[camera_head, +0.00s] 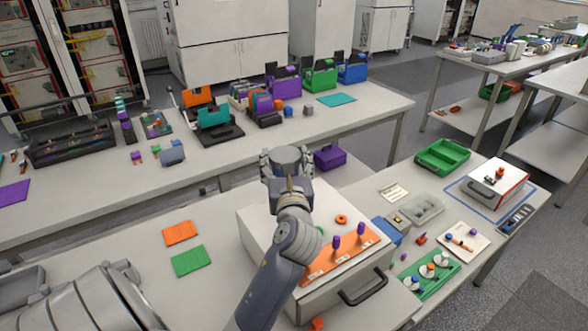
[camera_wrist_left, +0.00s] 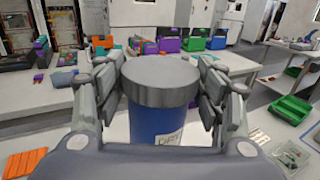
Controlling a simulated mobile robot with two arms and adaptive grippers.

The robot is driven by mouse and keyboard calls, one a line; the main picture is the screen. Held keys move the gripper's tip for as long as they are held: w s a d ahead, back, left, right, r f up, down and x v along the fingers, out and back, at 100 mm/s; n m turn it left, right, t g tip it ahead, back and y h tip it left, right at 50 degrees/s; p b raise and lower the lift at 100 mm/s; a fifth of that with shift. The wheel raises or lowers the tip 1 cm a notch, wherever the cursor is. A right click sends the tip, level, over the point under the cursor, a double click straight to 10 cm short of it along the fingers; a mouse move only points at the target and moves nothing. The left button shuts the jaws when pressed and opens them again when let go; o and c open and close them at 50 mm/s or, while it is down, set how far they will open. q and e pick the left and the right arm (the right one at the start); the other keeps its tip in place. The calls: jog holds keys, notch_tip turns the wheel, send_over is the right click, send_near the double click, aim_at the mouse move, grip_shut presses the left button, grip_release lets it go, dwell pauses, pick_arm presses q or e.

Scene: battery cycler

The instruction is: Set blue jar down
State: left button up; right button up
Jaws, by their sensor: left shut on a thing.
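My left gripper (camera_wrist_left: 162,105) is shut on the blue jar (camera_wrist_left: 158,128), which has a grey lid and a white label with partly readable lettering. In the head view the jar's grey lid (camera_head: 287,154) shows between the fingers, and my wrist hides most of its body. The jar appears upright, over the back part of the white box-shaped unit (camera_head: 262,228) on the near table. I cannot tell from these frames whether its base touches anything. My right gripper does not show.
The white unit carries an orange plate (camera_head: 338,257) with purple pegs and has a dark front handle (camera_head: 364,290). Orange (camera_head: 181,232) and green (camera_head: 188,260) mats lie to its left. A green tray (camera_head: 443,157) stands on the right. The table around the mats is mostly bare.

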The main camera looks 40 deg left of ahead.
pick_arm(q)
jog(key=shift+w+d, duration=0.25)
jog(key=shift+w, duration=0.9)
jog(key=shift+w+f, duration=0.15)
jog(key=shift+f, duration=0.1)
notch_tip(320, 180, down, 2)
jog(key=shift+f, duration=0.65)
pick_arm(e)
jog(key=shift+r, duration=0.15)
pick_arm(q)
jog(key=o, duration=1.5)
jog(key=shift+f, duration=0.1)
